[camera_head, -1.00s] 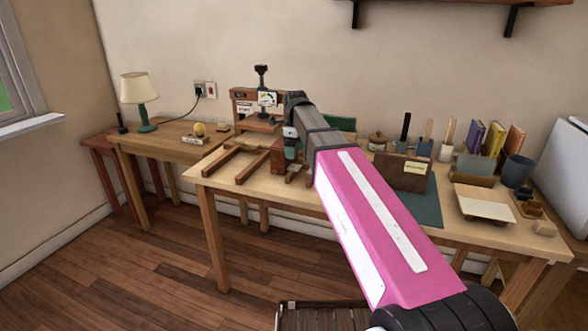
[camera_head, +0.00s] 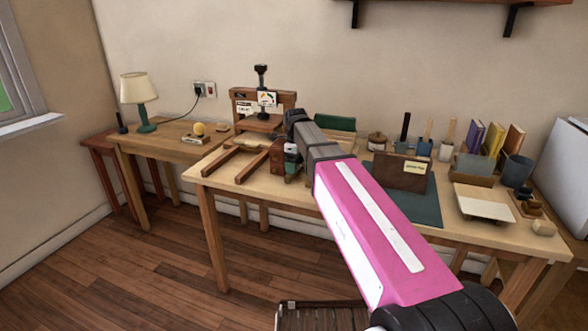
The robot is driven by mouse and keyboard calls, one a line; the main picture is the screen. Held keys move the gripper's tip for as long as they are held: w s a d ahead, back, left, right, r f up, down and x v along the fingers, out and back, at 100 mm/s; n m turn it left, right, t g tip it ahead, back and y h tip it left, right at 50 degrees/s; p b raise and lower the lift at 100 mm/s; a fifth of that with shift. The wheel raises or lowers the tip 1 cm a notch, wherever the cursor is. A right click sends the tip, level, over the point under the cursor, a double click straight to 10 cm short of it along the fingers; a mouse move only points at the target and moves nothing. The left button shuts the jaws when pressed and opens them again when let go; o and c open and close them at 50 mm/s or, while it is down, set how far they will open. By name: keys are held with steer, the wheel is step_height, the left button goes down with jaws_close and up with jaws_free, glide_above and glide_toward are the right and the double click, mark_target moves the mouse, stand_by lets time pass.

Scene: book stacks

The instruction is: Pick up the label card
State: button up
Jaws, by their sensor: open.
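Several pale cards are in view, and I cannot tell for sure which is the label card. One white card (camera_head: 244,108) and another with coloured marks (camera_head: 267,99) show on the wooden press (camera_head: 284,102) at the back left of the workbench. A pale label (camera_head: 414,167) sits on the front of the brown upright holder (camera_head: 390,173). My gripper (camera_head: 291,168) is low over the left-middle of the bench, beside a reddish-brown block (camera_head: 277,157). It is open; its fingertips are small and partly hidden, and I see nothing held.
Wooden rails (camera_head: 222,163) extend at the bench's left end. Right of my arm are a dark green mat (camera_head: 425,207), a cream tray (camera_head: 484,203), upright books (camera_head: 493,139) and a dark cup (camera_head: 517,170). A lamp (camera_head: 139,95) stands on the side table.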

steer(key=c, duration=1)
steer(key=shift+r, duration=0.15)
step_height(320, 180, up, 18)
stand_by(0.5)
